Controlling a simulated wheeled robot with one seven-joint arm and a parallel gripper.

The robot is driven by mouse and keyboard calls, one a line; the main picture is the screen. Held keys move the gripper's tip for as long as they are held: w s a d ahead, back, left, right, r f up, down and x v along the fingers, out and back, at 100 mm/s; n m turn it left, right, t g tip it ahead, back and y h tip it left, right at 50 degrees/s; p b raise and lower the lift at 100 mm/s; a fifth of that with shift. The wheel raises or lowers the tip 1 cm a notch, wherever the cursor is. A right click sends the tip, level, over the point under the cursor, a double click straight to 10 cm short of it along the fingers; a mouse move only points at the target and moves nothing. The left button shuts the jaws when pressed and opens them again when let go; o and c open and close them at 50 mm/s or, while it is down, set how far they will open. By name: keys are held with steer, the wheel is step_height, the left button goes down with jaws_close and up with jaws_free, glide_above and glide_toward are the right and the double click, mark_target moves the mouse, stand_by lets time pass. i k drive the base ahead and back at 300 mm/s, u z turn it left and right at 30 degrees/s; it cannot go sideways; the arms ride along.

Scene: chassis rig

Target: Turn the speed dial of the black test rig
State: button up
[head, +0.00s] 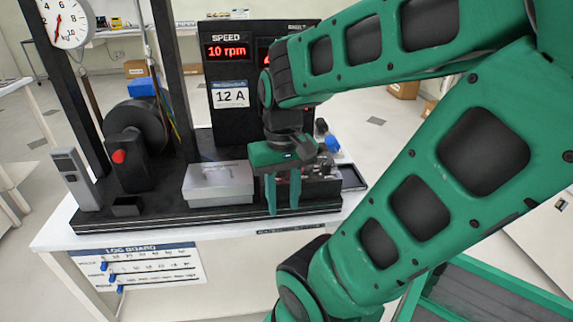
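The black test rig (160,219) stands on a white table. Its upright panel has a SPEED display (228,51) reading 10 rpm in red, with a 12 A label (230,95) below. A second red display is mostly covered by my arm. I cannot make out the speed dial; my arm and gripper cover part of the rig's right side. My gripper (283,194) points down over the front right of the rig, its two green fingers apart. Dark and reddish parts show behind the fingers; I cannot tell whether they touch anything.
A grey metal box (218,184) sits left of my gripper. Further left are a black motor with a red knob (119,157), a grey handheld device (76,179) and a round gauge (66,22). A blue-capped part (332,144) and dark tray (352,178) lie to the right.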

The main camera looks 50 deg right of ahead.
mark_target(326, 166)
steer(key=u, duration=0.9)
steer(key=k, duration=1.25)
steer(key=z, duration=2.2)
steer(key=i, duration=1.05)
